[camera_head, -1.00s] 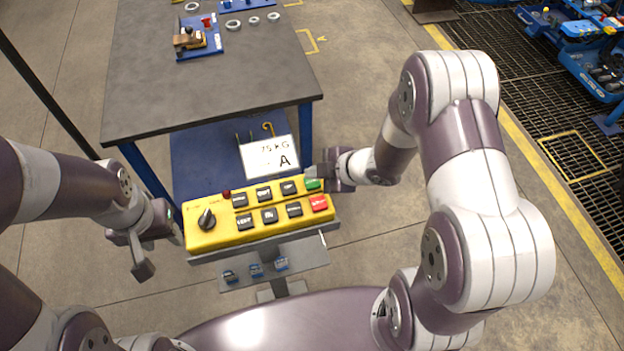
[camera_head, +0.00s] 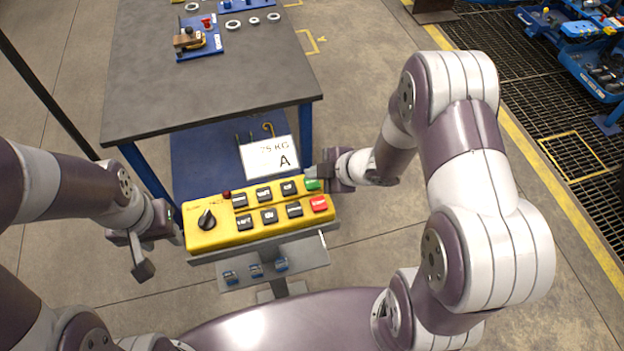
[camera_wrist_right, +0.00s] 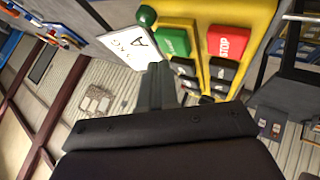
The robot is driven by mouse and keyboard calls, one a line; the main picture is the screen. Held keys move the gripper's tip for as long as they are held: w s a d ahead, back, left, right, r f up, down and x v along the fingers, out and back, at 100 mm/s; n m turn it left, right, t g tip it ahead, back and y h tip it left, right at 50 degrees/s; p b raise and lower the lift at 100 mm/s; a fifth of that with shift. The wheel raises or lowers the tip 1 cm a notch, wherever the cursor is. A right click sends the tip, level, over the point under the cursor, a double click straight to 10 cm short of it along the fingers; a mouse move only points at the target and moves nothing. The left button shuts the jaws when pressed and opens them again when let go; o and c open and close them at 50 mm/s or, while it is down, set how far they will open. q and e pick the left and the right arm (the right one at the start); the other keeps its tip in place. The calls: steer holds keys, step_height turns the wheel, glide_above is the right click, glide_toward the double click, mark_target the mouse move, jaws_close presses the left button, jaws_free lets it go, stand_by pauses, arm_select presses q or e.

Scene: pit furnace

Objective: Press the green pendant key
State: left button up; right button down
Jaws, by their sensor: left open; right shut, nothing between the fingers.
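The yellow pendant box (camera_head: 228,232) stands in the middle of the head view, with a black rotary knob, several black keys and a red key (camera_head: 319,203). The green key (camera_head: 312,185) is at its far right corner. My right gripper (camera_head: 318,172) is shut and empty, its tip right at the green key's edge; I cannot tell whether they touch. In the right wrist view the green key (camera_wrist_right: 174,42) shows just beyond the shut fingers (camera_wrist_right: 158,82), beside the red STOP key (camera_wrist_right: 229,41). My left gripper (camera_head: 155,245) is open and empty, left of the box.
A white card marked A (camera_head: 270,157) stands behind the box. A grey-topped table (camera_head: 210,95) with rings and a small blue fixture is beyond. A small metal shelf (camera_head: 312,257) with blue-and-grey items sits below the box. A floor grate lies at right.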

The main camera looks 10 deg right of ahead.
mark_target(315, 184)
steer(key=shift+f, duration=0.15)
stand_by(0.3)
steer(key=shift+f+b, duration=0.3)
steer(key=shift+f+b, duration=0.4)
steer(key=shift+f, duration=0.1)
stand_by(0.5)
steer(key=shift+r, duration=0.15)
steer(key=shift+r+p, duration=0.8)
steer(key=shift+p, duration=0.05)
steer(key=shift+r, duration=0.1)
step_height(315, 184, up, 5)
steer(key=p, duration=0.5)
